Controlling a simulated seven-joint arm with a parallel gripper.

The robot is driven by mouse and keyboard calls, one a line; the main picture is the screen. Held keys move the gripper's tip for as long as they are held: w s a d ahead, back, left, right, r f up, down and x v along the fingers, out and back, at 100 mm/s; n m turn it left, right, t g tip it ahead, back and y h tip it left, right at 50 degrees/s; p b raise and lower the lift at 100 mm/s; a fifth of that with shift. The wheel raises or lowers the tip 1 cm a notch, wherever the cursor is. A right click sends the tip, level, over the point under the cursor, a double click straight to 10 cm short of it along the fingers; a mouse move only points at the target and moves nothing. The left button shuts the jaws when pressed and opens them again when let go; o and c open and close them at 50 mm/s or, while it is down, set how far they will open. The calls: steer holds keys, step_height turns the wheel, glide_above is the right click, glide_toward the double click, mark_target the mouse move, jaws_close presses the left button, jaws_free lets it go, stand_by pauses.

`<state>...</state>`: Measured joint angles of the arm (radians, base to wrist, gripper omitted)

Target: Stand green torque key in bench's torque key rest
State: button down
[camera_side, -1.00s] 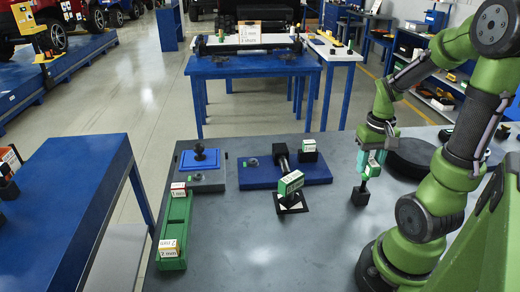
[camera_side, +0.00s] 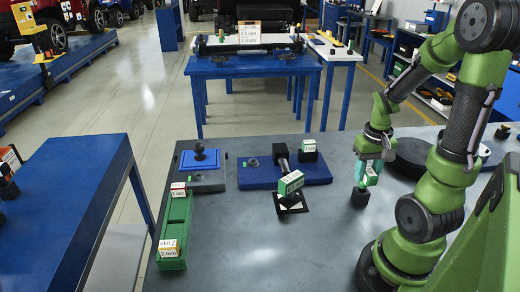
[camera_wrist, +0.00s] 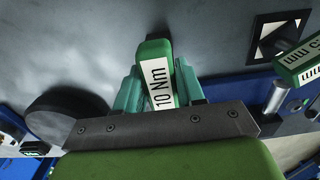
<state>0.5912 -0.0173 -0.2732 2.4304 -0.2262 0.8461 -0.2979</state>
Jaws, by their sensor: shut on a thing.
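The green torque key (camera_wrist: 155,75), with a white "10 Nm" label, is between the fingers of my gripper (camera_wrist: 148,92). In the side view my gripper (camera_side: 368,172) is shut on the key (camera_side: 371,177) and points down over the right part of the bench. A small black block (camera_side: 360,198), which looks like the torque key rest, is directly beneath. The key's lower end appears to meet or enter this block; the exact contact is hidden. The block is not clearly visible in the wrist view.
A green labelled block (camera_side: 291,182) sits over a black-and-white square pad (camera_side: 292,203). Behind is a blue plate (camera_side: 250,178) with a dark cylinder and black block. A green tray (camera_side: 173,230) is at left. A black round disc (camera_side: 412,158) is close to my gripper's right.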

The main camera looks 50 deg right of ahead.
steer(key=shift+f, duration=0.25)
steer(key=c, duration=0.6)
jaws_free()
step_height(320, 180, up, 17)
steer(key=w+a+f+n+t, duration=0.1)
steer(key=w+a+t, duration=0.3)
steer(key=w+a, duration=0.4)
steer(key=a+n+t+y, duration=0.2)
steer(key=a+n+t, duration=0.1)
steer(key=a, duration=1.1)
steer(key=shift+s+a+r+n, duration=0.15)
steer(key=shift+s+r+n, duration=0.2)
steer(key=shift+n, duration=0.15)
